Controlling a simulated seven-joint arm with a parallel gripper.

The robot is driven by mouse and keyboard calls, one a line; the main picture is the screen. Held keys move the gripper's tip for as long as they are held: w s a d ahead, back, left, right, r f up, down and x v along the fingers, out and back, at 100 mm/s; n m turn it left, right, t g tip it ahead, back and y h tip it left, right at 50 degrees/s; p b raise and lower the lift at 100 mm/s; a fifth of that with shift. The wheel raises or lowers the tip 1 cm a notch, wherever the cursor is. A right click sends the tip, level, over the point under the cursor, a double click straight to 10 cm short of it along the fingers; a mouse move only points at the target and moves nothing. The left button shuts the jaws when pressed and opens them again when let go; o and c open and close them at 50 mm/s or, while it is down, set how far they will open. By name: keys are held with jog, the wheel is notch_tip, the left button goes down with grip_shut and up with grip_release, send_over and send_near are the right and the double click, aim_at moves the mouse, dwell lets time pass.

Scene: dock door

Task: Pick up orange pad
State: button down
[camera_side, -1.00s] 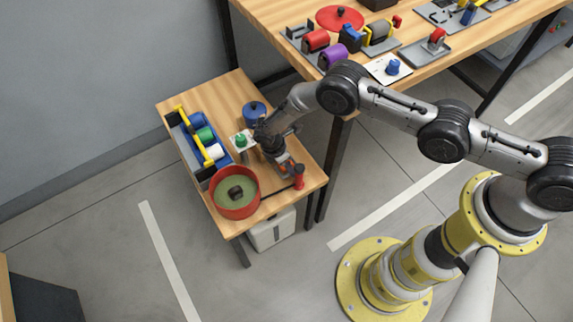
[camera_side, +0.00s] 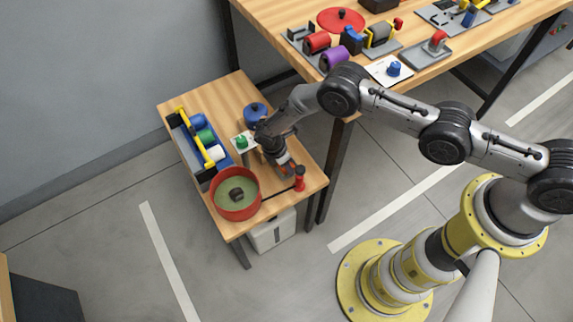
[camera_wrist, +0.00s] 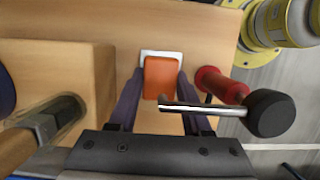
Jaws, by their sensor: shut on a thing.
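The orange pad (camera_wrist: 160,77) shows in the wrist view as a rounded block with a white plate edge behind and around its top. My gripper (camera_wrist: 161,82) has a dark finger on each side of the pad and is shut on it. In the side view my gripper (camera_side: 286,168) points down over the right front part of the small wooden table, and only a bit of orange shows at its tips. Whether the pad is clear of the surface under it cannot be told.
A red post (camera_side: 299,178) with a dark rod stands close beside my gripper. A red round bowl (camera_side: 236,206) is at the table's front left. A blue tote with a yellow handle (camera_side: 195,128) and a blue round pot (camera_side: 254,111) stand behind. A larger bench (camera_side: 270,30) is at the back.

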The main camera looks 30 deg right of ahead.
aim_at(283, 177)
jog(key=shift+r, duration=0.45)
jog(key=a, duration=0.1)
jog(key=s+a, duration=0.1)
jog(key=a, duration=0.1)
jog(key=shift+s+a+r, duration=0.1)
jog(key=shift+s+a, duration=0.15)
jog(key=shift+a, duration=0.05)
notch_tip(283, 177, up, 14)
jog(key=c, duration=1)
grip_release()
jog(key=c, duration=0.5)
